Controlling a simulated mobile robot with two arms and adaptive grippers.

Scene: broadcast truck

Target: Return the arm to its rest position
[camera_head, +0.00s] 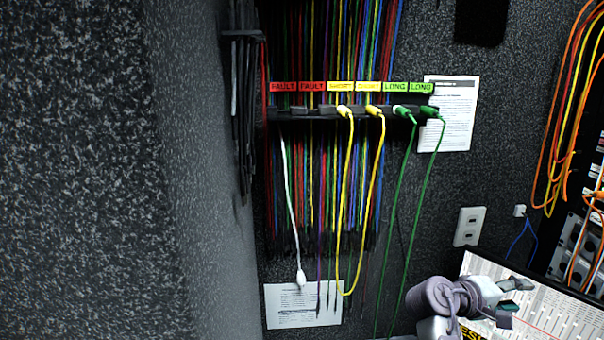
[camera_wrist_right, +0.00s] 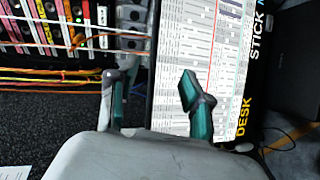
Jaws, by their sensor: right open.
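My right arm comes in at the lower right of the head view, and its right gripper (camera_head: 514,298) is over the mixing desk (camera_head: 570,312). In the right wrist view the gripper (camera_wrist_right: 149,84) has its two teal-padded fingers spread apart with nothing between them. The desk (camera_wrist_right: 199,60) with its rows of controls shows beyond the fingers. My left arm and left gripper are not in view.
A patch strip (camera_head: 318,112) carries FAULT, SHORT and LONG labels. Yellow cables (camera_head: 349,190) and green cables (camera_head: 402,210) are plugged into it. A white cable (camera_head: 290,190) hangs loose on the left. Orange cables (camera_head: 548,130) hang by the rack (camera_head: 575,240) at right.

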